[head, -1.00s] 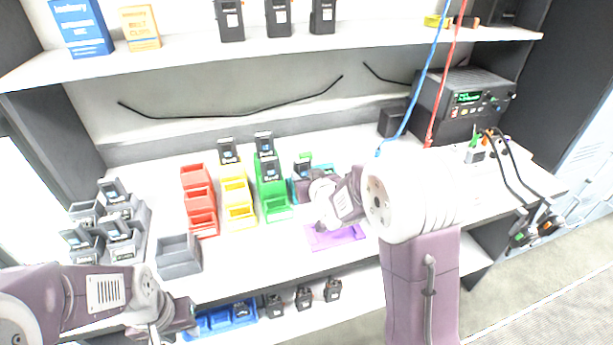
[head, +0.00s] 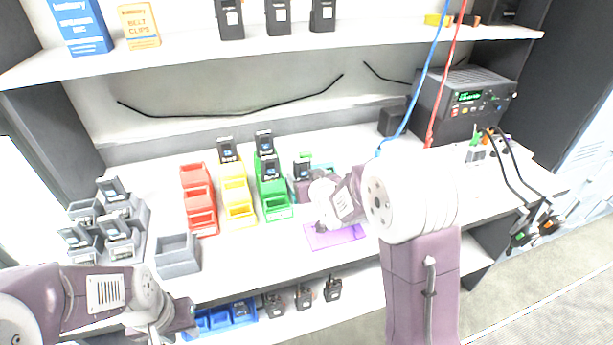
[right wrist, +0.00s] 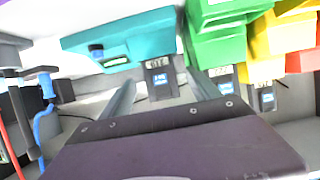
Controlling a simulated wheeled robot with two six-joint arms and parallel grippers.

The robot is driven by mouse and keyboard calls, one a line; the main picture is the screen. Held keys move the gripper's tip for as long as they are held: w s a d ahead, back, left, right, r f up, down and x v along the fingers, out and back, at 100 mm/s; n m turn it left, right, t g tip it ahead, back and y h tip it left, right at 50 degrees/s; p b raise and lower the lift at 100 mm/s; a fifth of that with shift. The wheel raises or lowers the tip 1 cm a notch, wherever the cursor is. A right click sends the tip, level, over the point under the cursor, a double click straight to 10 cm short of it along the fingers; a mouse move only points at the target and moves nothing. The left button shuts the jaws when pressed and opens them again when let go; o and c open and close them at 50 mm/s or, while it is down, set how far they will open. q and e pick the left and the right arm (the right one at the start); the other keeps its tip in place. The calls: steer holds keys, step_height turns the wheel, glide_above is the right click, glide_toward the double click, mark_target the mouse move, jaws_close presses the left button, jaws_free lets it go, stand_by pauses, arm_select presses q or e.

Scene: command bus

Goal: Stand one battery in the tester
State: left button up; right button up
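A dark battery with a blue-marked label (head: 302,168) stands upright beside the teal tester (head: 323,168), mostly hidden behind my right gripper (head: 303,188). In the right wrist view, the battery (right wrist: 161,78) shows between the two spread fingers of my right gripper (right wrist: 160,88), with gaps on both sides. The teal tester (right wrist: 135,38) has a small green display there; the battery is at its edge, and I cannot tell whether it is seated. My left gripper (head: 178,322) is low at the left, near the bench's front edge; its fingers are unclear.
Red (head: 199,200), yellow (head: 238,203) and green (head: 277,207) bins stand left of the tester, with batteries in the yellow and green ones. A grey charger (head: 140,228) with batteries and a grey bin (head: 178,262) are further left. A purple mat (head: 325,238) lies in front.

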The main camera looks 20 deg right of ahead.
steer(key=p+v, duration=0.1)
steer(key=v, duration=0.8)
stand_by(0.5)
